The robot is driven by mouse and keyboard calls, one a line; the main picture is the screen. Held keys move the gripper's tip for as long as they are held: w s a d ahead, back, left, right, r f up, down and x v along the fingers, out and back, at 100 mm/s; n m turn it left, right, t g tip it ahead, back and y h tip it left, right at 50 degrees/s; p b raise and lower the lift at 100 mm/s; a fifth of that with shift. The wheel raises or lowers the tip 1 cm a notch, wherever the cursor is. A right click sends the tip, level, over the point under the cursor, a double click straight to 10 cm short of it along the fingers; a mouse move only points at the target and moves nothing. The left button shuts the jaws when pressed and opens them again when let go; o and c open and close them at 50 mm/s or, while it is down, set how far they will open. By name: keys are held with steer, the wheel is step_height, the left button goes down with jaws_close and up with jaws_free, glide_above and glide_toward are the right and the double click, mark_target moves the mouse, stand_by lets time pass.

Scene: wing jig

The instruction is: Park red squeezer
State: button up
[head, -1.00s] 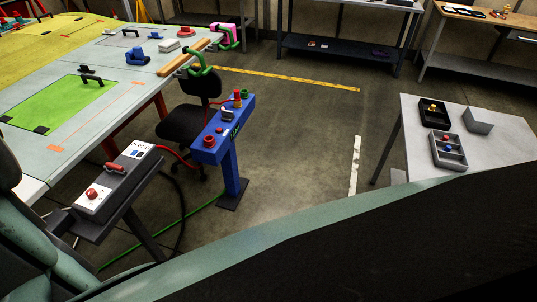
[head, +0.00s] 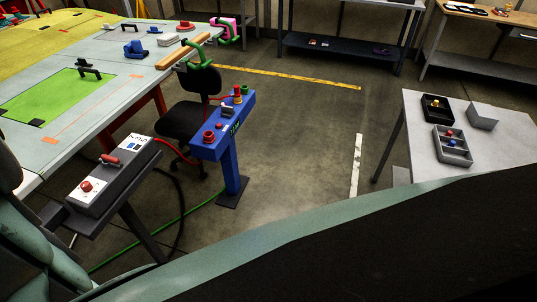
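I cannot tell for sure which thing is the red squeezer. A small red item (head: 186,26) lies near the far edge of the wing panel (head: 100,100). A green C-shaped tool (head: 198,52) and a pink one (head: 224,30) sit at the panel's right edge. A blue stand (head: 233,172) holds a red ring (head: 209,137), a red and yellow stack and a green ring (head: 246,90) on top. A grey console (head: 110,180) in front has a red handle and a red button (head: 86,186). My gripper is not in view; a teal link of mine crosses the bottom.
A black chair (head: 185,122) stands between the wing panel and the blue stand. A green cable (head: 150,238) lies on the floor by the stand. A light table (head: 420,110) with small bins is at the right. The middle floor is open.

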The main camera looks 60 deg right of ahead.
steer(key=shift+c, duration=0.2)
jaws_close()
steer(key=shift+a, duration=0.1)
